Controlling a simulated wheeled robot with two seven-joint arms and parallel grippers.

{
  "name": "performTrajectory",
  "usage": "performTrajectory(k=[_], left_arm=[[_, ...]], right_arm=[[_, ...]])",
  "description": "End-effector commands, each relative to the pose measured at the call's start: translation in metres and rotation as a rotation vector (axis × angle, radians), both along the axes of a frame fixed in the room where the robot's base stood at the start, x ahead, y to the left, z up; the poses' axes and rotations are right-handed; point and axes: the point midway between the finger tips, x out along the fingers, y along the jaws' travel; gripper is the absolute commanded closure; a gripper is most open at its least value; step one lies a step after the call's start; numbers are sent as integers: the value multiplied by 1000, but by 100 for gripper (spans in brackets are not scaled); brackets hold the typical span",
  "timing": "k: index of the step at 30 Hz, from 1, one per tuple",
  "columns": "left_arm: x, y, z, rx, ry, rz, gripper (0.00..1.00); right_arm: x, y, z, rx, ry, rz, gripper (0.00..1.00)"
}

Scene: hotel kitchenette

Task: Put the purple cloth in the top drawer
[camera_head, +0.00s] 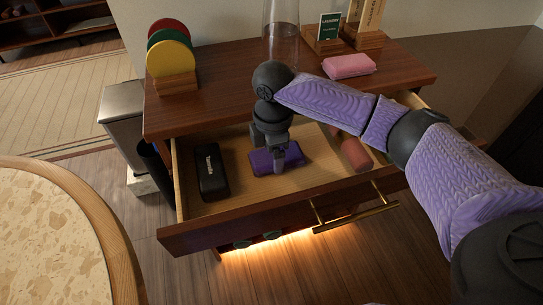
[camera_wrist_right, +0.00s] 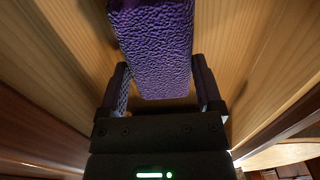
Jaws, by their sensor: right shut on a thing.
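The purple cloth (camera_head: 294,156), a folded block, is in the open top drawer (camera_head: 235,216), near its middle. My right gripper (camera_head: 279,166) reaches down into the drawer from above and is shut on the cloth. In the right wrist view the textured purple cloth (camera_wrist_right: 155,50) lies between the two fingers, with the drawer's pale wood around it. I cannot tell if the cloth touches the drawer floor. My left gripper is not in view.
In the drawer, a black case (camera_head: 212,172) lies at left and a reddish cylinder (camera_head: 356,155) at right. On the top are colored discs in a wooden holder (camera_head: 175,84), a glass vase (camera_head: 283,35) and a pink folded cloth (camera_head: 349,66). A round table (camera_head: 60,240) stands at left.

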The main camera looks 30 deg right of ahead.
Motion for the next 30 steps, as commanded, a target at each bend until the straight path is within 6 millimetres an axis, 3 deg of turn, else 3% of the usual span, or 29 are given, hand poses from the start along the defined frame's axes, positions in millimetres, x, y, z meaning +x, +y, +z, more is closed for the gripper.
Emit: performTrajectory(k=[8, 9, 11, 19, 27, 30], left_arm=[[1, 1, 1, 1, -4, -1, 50], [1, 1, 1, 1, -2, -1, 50], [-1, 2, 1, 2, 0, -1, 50], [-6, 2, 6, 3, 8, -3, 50], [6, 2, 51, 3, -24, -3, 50], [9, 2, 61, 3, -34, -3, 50]], right_arm=[[0, 0, -1, 1, -1, 0, 63], [0, 0, -1, 1, -1, 0, 10], [0, 0, -1, 1, -1, 0, 0], [1, 0, 8, 0, -4, 0, 0], [1, 0, 86, 1, -9, 0, 0], [1, 1, 107, 1, -8, 0, 0]])
